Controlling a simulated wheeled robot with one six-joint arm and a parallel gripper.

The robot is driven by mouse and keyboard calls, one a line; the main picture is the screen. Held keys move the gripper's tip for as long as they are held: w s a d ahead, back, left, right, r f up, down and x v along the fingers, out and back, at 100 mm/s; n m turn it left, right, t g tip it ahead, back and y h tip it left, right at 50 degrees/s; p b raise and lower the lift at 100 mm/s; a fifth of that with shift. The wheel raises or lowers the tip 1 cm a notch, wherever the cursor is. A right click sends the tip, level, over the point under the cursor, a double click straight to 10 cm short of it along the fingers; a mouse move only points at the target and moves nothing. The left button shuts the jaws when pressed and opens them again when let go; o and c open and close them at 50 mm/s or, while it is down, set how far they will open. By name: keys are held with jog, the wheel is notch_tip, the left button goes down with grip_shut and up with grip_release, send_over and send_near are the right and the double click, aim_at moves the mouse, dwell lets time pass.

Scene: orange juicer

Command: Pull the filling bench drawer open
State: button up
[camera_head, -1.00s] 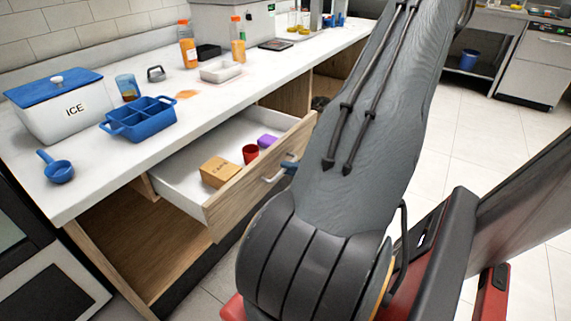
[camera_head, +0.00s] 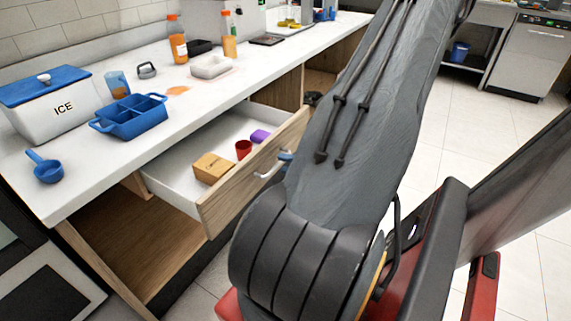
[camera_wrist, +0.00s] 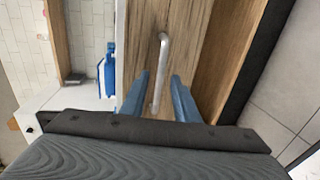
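The bench drawer (camera_head: 252,172) has a wooden front and white inside, and it stands well out from under the white counter. Its silver bar handle (camera_head: 268,172) is on the front. In the wrist view the handle (camera_wrist: 164,62) runs between the two blue fingers of my gripper (camera_wrist: 161,78), with a visible gap on each side. My gripper is open there. In the head view the gripper (camera_head: 285,157) is by the handle, mostly hidden behind my arm. A carton box (camera_head: 212,168), a red cup (camera_head: 243,149) and a purple item (camera_head: 260,136) lie inside the drawer.
On the counter (camera_head: 180,120) stand an ice box (camera_head: 55,112), a blue divided tray (camera_head: 130,118), a blue scoop (camera_head: 46,169), orange bottles (camera_head: 177,42) and a white tray (camera_head: 211,67). An open shelf space (camera_head: 135,250) lies below.

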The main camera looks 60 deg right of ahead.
jog(key=v, duration=0.6)
jog(key=shift+s, duration=0.15)
dwell(0.4)
